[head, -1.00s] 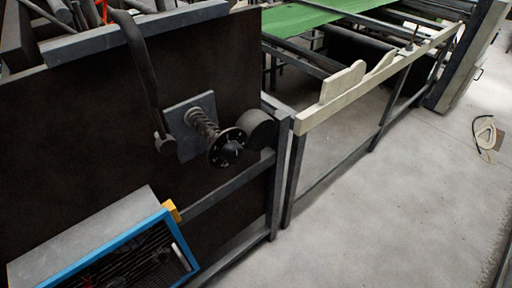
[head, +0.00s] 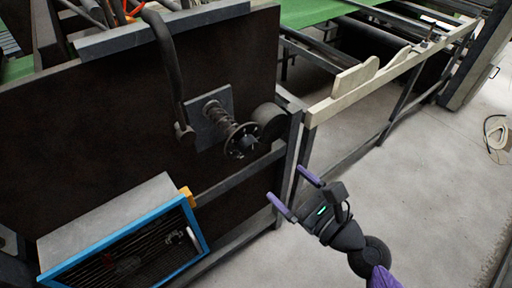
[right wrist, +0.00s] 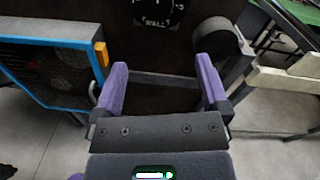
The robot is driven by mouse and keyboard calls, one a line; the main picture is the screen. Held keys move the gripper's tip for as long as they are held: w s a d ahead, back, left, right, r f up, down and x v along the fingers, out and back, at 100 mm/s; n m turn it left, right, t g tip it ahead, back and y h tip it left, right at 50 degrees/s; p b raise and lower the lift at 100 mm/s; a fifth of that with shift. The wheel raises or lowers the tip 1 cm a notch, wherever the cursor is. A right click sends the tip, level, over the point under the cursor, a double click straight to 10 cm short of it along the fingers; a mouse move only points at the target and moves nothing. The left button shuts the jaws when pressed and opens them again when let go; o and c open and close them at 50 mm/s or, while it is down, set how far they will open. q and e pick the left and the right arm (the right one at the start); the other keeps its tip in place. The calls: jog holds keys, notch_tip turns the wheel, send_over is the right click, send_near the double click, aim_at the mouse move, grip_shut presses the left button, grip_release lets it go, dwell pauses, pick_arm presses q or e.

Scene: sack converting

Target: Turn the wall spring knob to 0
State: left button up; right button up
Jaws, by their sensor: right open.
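The wall spring knob (head: 241,140) is a dark round dial on a coil spring, standing out from a grey square plate (head: 203,126) on the dark panel. In the right wrist view the dial (right wrist: 157,12) shows at the top edge, marked WALL, with its upper part cut off. My right gripper (head: 294,189) is open and empty, below and to the right of the knob and apart from it. In the right wrist view its two purple fingers (right wrist: 160,80) are spread with nothing between them. My left gripper is not in view.
A grey cylinder (head: 269,120) sits close to the knob's right. A curved dark lever (head: 167,70) hangs at its left. A blue-framed box (head: 128,245) juts out below left. A pale rail (head: 350,97) runs off to the right.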

aim_at(253, 151)
jog(key=shift+y, duration=0.3)
jog(key=x, duration=0.3)
jog(key=r+x, duration=0.1)
jog(key=x, duration=0.6)
jog(key=shift+a+r, duration=0.1)
jog(key=shift+r, duration=0.15)
jog(key=c, duration=1.3)
